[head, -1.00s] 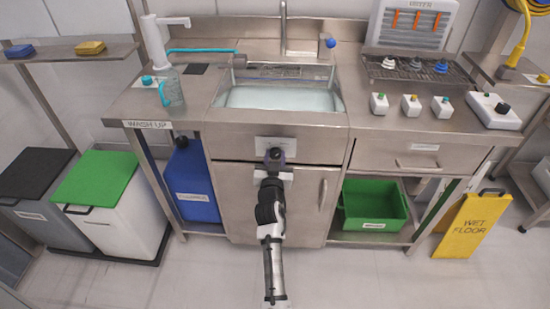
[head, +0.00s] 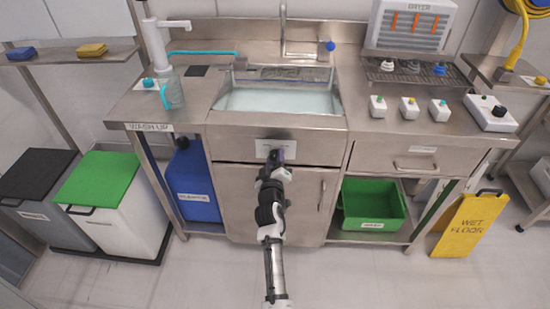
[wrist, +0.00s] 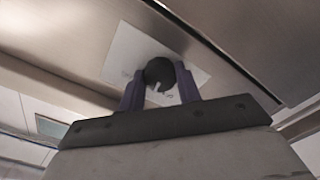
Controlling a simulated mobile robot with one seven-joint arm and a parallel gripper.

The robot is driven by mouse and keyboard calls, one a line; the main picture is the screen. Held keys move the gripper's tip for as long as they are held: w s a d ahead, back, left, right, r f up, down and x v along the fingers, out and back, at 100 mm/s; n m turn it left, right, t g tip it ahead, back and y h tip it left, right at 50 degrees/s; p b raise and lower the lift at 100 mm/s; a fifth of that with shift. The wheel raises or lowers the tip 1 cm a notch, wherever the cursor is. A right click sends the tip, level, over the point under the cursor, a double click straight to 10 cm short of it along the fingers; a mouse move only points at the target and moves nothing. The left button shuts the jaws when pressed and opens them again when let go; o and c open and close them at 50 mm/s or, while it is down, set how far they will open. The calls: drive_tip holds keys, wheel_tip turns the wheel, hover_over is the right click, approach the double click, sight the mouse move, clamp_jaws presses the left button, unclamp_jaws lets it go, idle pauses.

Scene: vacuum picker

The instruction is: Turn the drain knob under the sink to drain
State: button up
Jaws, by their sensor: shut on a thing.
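The drain knob is a dark round knob (wrist: 159,72) on a white label plate (wrist: 122,52) on the steel panel below the sink. The plate also shows in the head view (head: 262,147). My gripper (wrist: 160,88) has its two purple fingers on either side of the knob and is shut on it. In the wrist view the gripper is rolled relative to the panel. In the head view my arm hides most of the knob. The sink basin (head: 280,101) above holds water.
A steel cabinet door (head: 312,205) lies below the panel. A blue container (head: 192,185) stands at left and a green crate (head: 372,204) at right under the counter. A yellow wet floor sign (head: 465,228) stands farther right.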

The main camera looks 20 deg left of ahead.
drive_tip(key=n+p, duration=0.2)
drive_tip(key=n, duration=0.3)
drive_tip(key=shift+n, duration=0.4)
idle(0.4)
drive_tip(key=o, duration=1)
drive_tip(key=shift+c, duration=0.2)
drive_tip(key=shift+s, duration=0.1)
